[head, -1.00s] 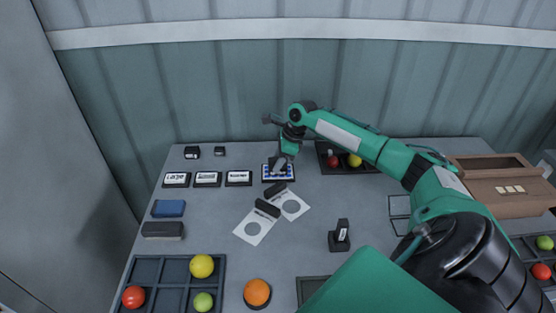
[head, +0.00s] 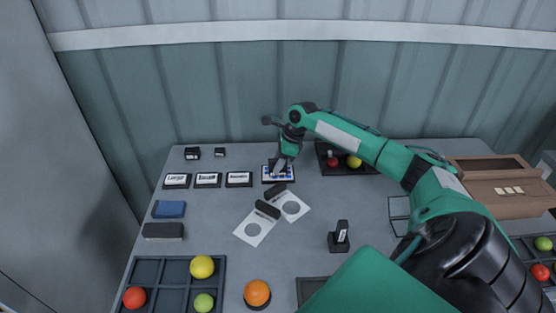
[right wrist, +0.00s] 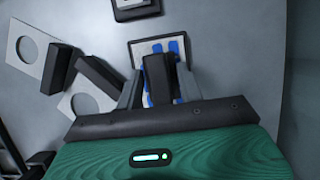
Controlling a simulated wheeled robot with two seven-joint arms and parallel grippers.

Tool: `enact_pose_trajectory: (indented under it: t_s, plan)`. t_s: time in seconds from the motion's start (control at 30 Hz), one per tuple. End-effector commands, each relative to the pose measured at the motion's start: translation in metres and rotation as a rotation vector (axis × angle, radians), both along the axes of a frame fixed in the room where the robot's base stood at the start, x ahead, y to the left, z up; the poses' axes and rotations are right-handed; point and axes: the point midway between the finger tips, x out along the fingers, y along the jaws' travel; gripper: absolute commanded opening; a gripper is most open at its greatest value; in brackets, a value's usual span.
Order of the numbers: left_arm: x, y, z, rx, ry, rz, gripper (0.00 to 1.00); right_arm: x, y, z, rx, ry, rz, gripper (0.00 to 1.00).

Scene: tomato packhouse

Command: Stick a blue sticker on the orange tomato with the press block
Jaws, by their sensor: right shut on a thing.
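The orange tomato (head: 257,292) sits on a small dark round stand at the front edge of the table. My right gripper (head: 279,168) is at the back of the table, over a dark-framed white sheet of blue stickers (head: 287,180). In the right wrist view the gripper (right wrist: 158,90) is shut on a black press block (right wrist: 157,72), directly over the blue stickers (right wrist: 173,46). I cannot tell whether the block's lower face touches the sheet. My left gripper is not in view.
Labelled plates (head: 208,180) lie left of the sticker sheet. Two white cards with round holes (head: 255,228) lie in front of it. A black stand (head: 339,238) is right of them. A divided tray (head: 176,272) holds tomatoes at front left. A cardboard box (head: 490,200) is at right.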

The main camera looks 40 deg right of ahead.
Motion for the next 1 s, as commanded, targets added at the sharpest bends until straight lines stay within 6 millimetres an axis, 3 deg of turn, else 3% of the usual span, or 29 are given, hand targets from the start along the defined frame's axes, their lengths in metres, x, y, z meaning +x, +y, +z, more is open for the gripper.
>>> enact_pose_trajectory:
  t_s: [1.0]
  plan:
    - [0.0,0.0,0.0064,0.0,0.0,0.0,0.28,-0.0005,0.0005,-0.0015,0.0,0.002,0.001,0.21]
